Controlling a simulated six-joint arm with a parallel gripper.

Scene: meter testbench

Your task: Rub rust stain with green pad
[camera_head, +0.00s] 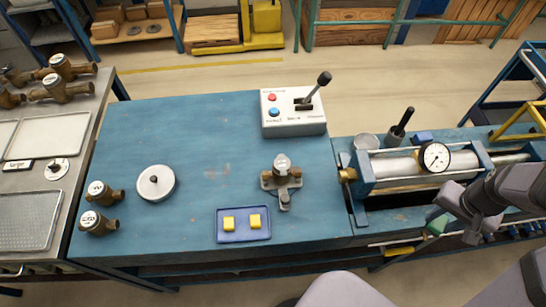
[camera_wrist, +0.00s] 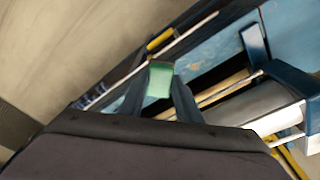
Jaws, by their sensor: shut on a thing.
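A green pad (camera_head: 437,225) is held between the fingers of my gripper (camera_head: 441,221) at the lower right in the head view. In the wrist view the green pad (camera_wrist: 160,79) sits between the two dark fingertips of my gripper (camera_wrist: 159,88). The gripper is over the front side of the test bench, in front of the cylinder (camera_head: 400,166). I cannot clearly make out the rust stain; only faint worn marks show on the blue tabletop (camera_head: 215,120). Whether the pad touches anything cannot be told.
The cylinder has a round gauge (camera_head: 435,156) and rods along it. A control box with a lever (camera_head: 293,112), a meter in a fixture (camera_head: 281,178), a blue tray (camera_head: 243,238) with yellow blocks and a round lid (camera_head: 155,183) stand on the table. Brass meters (camera_head: 98,222) are at left.

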